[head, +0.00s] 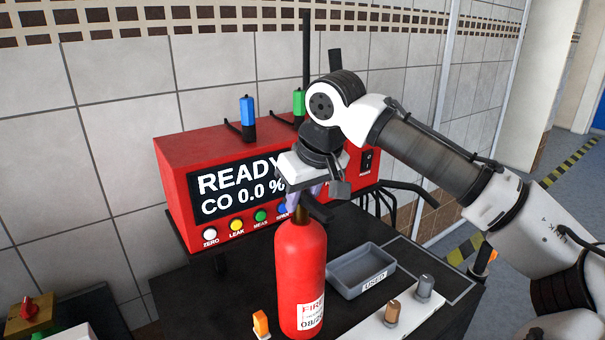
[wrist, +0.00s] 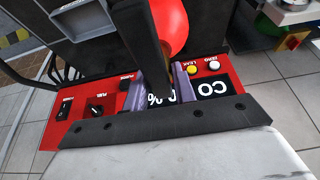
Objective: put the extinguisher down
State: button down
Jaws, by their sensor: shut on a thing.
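The red fire extinguisher (head: 298,265) is upright in the head view, with a white label low on its front. My gripper (head: 303,200) is above it, shut on its dark top part. In the wrist view, the purple fingers of my gripper (wrist: 168,82) are on either side of a black part of the extinguisher, and its red body (wrist: 172,25) shows beyond. The bottom of the extinguisher is near the lower picture edge, over the dark cart top (head: 350,225). I cannot tell whether it touches the top.
A red analyser box (head: 180,165) with a display reading READY stands behind. A grey tray (head: 345,278) marked USED is just right of the extinguisher. Small knobs (head: 424,287) on a light strip and an orange piece (head: 261,323) are close by.

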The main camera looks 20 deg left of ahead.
aim_at(305, 211)
jog(key=shift+f+p, duration=0.35)
jog(key=shift+f, duration=1.75)
jog(key=c, duration=1.5)
grip_release()
jog(key=shift+s+f, duration=0.1)
jog(key=shift+f, duration=0.15)
jog(key=o, duration=0.4)
jog(key=shift+c, duration=0.2)
jog(key=shift+r, duration=0.1)
